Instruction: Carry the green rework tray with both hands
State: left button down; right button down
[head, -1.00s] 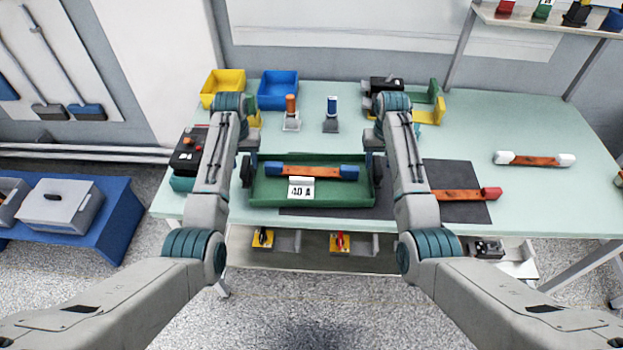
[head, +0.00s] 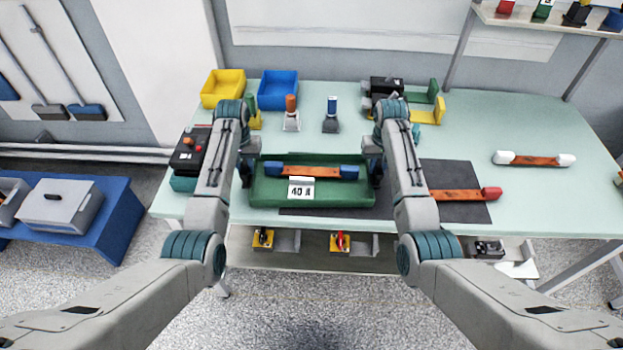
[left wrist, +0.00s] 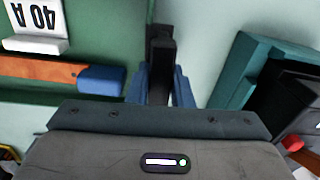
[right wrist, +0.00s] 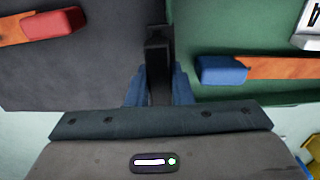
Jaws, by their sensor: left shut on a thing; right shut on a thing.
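The green tray (head: 330,197) lies at the front of the table, partly over a dark mat. An orange bar with blue ends (head: 312,172) and a white "40 A" card (head: 300,188) lie in it. My left gripper (head: 247,172) is shut on the black handle at the tray's left end. The left wrist view shows the fingers on this handle (left wrist: 160,55). My right gripper (head: 374,172) is shut on the handle at the right end, also seen in the right wrist view (right wrist: 158,60). The fingertips are partly hidden by my arms in the head view.
A dark mat (head: 460,209) holds an orange bar with a red end (head: 468,194). A black box with buttons (head: 188,150) stands left of the tray. Yellow (head: 223,88) and blue (head: 278,90) bins stand behind. The table's right side is mostly clear.

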pick_arm(q)
jog(key=shift+r, duration=0.1)
pick_arm(e)
jog(key=shift+r, duration=0.1)
